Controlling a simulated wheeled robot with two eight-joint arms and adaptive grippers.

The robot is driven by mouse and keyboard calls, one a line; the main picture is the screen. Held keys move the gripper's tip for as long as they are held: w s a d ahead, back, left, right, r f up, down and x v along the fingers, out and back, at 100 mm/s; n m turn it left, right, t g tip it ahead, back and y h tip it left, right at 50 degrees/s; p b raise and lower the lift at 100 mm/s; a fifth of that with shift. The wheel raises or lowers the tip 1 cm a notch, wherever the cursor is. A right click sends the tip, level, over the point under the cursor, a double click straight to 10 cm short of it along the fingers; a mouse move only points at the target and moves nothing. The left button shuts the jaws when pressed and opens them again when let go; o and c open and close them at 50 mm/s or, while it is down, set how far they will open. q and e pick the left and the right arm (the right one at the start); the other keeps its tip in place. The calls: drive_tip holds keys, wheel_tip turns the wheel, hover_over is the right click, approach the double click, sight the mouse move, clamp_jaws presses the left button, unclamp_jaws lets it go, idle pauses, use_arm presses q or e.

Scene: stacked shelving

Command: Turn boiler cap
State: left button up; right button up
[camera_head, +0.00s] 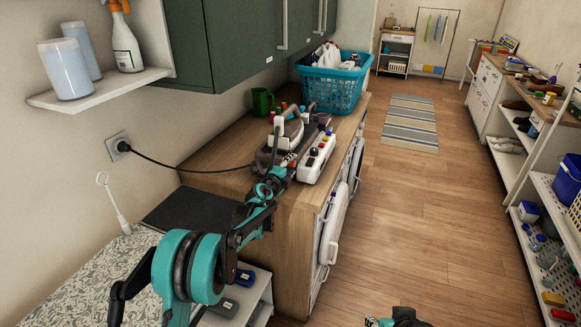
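A steam iron (288,131) stands on its base on the wooden counter. Beside it on the right is a white boiler unit (318,158) with small coloured knobs or caps on top; which one is the boiler cap is too small to tell. My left gripper (288,163) reaches in from the lower left to the near side of the iron and boiler unit. Its fingers are small and dark against them, so their opening and any contact are unclear. A small part of my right arm or gripper (398,318) shows at the bottom edge, mostly cut off.
A black cord (180,171) runs from the wall socket (119,146) to the iron. Green cabinets (235,45) hang above. The wooden floor on the right is open.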

use_arm(q)
drive_tip(key=v, duration=1.2)
